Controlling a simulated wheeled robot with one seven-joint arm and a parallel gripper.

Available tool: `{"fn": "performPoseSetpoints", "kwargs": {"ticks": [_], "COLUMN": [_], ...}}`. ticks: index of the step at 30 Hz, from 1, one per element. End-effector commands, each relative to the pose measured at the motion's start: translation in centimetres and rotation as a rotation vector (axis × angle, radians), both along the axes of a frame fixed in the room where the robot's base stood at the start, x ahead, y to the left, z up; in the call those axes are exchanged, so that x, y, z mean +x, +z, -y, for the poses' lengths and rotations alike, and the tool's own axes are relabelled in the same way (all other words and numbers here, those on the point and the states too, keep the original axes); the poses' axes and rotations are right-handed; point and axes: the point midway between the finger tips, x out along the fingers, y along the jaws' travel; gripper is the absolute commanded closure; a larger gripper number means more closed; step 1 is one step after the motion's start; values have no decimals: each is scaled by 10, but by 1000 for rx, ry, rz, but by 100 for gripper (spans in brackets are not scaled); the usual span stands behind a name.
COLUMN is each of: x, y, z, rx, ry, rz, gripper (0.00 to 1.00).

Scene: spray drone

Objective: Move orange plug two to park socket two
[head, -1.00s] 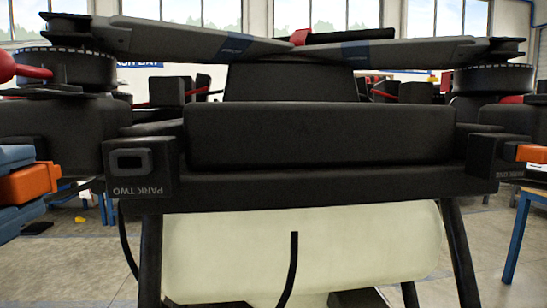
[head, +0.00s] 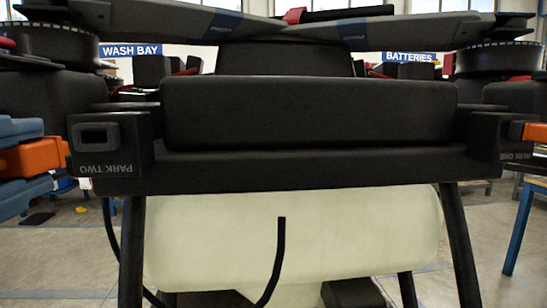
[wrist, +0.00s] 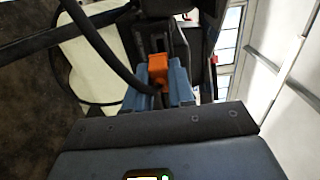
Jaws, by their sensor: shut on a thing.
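My gripper (head: 40,157) has blue fingers and is shut on an orange plug (head: 30,158) at the left edge of the head view. The plug's tip points right, close to the lower left side of park socket two (head: 94,136), a black block with a dark slot and an upside-down "PARK TWO" label. I cannot tell whether they touch. In the wrist view the orange plug (wrist: 158,70) sits between the blue fingers (wrist: 178,88), facing a dark slotted part of the drone. A black cable runs beside it.
Another orange plug (head: 535,131) sits at park socket one (head: 497,135) on the right. The drone's black body (head: 308,115) and pale tank (head: 290,235) fill the middle. A dark leg (head: 131,250) stands below park socket two. A black hose (head: 277,255) hangs before the tank.

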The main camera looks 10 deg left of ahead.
Motion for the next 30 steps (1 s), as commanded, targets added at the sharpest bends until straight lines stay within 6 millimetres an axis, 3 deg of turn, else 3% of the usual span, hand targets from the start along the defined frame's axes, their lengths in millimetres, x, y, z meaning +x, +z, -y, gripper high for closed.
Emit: {"fn": "performPoseSetpoints", "kwargs": {"ticks": [12, 30], "x": [30, 35], "y": [0, 0], "z": [-7, -8], "rx": [0, 0], "ry": [-1, 0], "rz": [0, 1], "gripper": [100, 100]}}
